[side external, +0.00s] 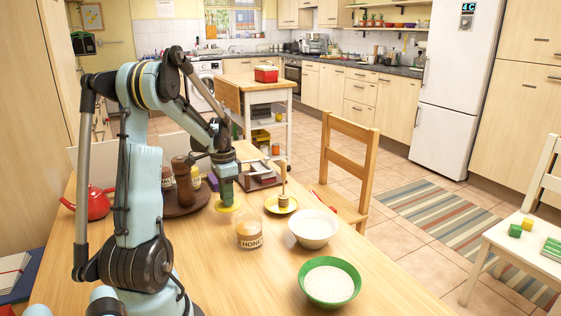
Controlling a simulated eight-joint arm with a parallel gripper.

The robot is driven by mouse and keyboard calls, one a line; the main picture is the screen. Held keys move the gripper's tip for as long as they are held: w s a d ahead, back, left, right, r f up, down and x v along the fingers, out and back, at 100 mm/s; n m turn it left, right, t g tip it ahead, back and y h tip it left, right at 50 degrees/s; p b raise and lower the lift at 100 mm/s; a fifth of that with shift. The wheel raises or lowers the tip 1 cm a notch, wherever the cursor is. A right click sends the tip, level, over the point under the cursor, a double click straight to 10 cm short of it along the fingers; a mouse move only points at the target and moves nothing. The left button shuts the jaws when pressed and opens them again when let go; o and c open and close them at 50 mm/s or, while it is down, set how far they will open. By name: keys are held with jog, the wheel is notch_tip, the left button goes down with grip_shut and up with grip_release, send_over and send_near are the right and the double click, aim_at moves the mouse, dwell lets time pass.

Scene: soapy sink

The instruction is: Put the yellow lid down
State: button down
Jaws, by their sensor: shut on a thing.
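My gripper (227,194) points straight down over the wooden table, left of the middle of the picture. It is shut on the yellow lid (229,209), a flat round disc at its tip. The lid is low and level, just behind the open-looking honey jar (249,236). I cannot tell whether the lid touches the table. The jar is clear glass with a label reading HONEY. The fingertips are too small to make out clearly.
A yellow dish with a honey dipper (283,200) stands to the right. A white bowl (312,231) and a green bowl (330,284) are nearer. A brown tray (184,209) with a mill and jars is to the left, and a red kettle (95,199) beyond. The table's front middle is clear.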

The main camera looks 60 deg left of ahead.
jog(key=shift+f, duration=2)
jog(key=shift+f, duration=0.15)
jog(key=c, duration=1)
grip_release()
jog(key=shift+o, duration=0.2)
